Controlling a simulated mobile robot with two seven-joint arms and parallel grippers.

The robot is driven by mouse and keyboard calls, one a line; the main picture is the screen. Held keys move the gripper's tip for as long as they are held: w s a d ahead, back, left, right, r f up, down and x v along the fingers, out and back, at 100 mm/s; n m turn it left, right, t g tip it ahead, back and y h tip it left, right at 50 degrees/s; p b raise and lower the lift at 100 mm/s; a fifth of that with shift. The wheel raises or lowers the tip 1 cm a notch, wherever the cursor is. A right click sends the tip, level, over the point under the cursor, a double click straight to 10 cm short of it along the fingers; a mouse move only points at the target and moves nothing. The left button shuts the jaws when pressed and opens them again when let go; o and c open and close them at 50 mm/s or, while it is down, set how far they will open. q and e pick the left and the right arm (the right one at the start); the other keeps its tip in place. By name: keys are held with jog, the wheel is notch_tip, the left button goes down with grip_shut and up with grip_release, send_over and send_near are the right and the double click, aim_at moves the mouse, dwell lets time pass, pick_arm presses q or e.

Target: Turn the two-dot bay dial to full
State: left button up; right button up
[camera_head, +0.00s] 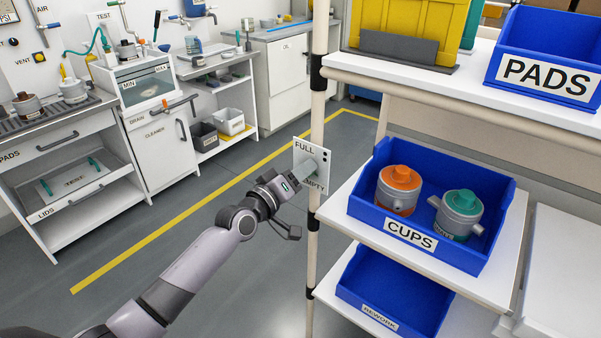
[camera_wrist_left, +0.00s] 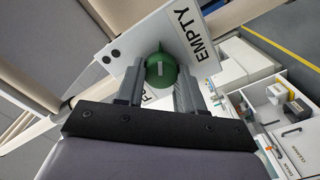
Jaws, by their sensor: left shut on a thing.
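The bay dial's white plate (camera_head: 317,152) is fixed to the shelf post, with FULL at its top, EMPTY at its bottom and two black dots at its right. In the left wrist view the plate (camera_wrist_left: 145,47) shows EMPTY and the two dots; the other word is mostly hidden. The round green dial (camera_wrist_left: 161,71) with a short white mark sits between my left fingers. My left gripper (camera_head: 304,172) is shut on the dial, and it also shows in the left wrist view (camera_wrist_left: 159,85). I cannot tell which word the mark points to. My right gripper is not in view.
The shelf post (camera_head: 317,110) rises beside the plate. Right of it, a blue CUPS bin (camera_head: 366,221) holds an orange-topped and a green-topped cup, above another blue bin (camera_head: 380,290). A blue PADS bin (camera_head: 545,75) stands higher. The floor left of the post is open.

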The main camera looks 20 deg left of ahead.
pick_arm(q)
jog(key=shift+d+f+n+p, duration=0.1)
jog(key=shift+n+p, duration=0.7)
jog(key=shift+n, duration=3.8)
jog(key=shift+d+f+n+p, duration=0.15)
jog(key=shift+n+p, duration=0.65)
jog(key=shift+n, duration=3.8)
jog(key=shift+a+f+n+p, duration=0.1)
jog(key=shift+n+p, duration=0.7)
jog(key=shift+n, duration=3.8)
jog(key=shift+s, duration=0.1)
jog(key=o, duration=1)
jog(key=shift+o, duration=0.2)
jog(key=shift+r, duration=0.15)
